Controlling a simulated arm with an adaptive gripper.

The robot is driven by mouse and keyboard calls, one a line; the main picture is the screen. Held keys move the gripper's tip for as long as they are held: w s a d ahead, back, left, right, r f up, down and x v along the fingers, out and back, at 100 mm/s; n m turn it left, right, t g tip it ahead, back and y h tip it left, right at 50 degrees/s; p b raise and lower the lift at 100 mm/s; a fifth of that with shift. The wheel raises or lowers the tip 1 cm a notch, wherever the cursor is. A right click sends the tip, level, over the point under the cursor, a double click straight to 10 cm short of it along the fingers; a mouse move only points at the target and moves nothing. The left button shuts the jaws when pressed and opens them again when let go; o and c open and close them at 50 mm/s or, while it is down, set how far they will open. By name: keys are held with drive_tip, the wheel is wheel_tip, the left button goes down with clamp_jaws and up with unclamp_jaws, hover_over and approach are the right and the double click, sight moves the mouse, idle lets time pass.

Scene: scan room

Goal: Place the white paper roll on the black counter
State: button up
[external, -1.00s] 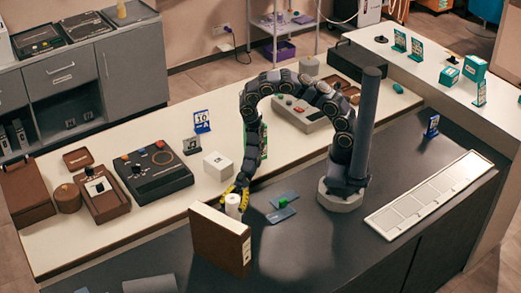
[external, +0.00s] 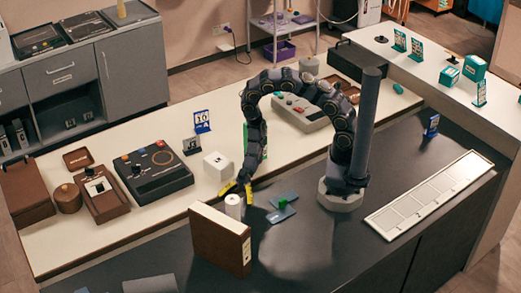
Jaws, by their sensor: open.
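The white paper roll (external: 233,206) stands upright behind a brown binder-like box, which hides its lower part. The black counter (external: 330,240) fills the front; the roll appears to stand on or by its back-left part, but its base is hidden. My gripper (external: 236,193) has yellow fingertips and is open, with one finger above and left of the roll and the other at its right. The fingers look clear of the roll.
The brown box (external: 218,240) stands upright just in front of the roll. Blue-grey cards (external: 281,214) and a small green block (external: 283,201) lie to the right. A white cube (external: 218,166) stands behind on the cream counter (external: 110,222). The counter at front right is clear.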

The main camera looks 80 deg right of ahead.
drive_tip(key=v, duration=0.6)
drive_tip(key=o, duration=0.4)
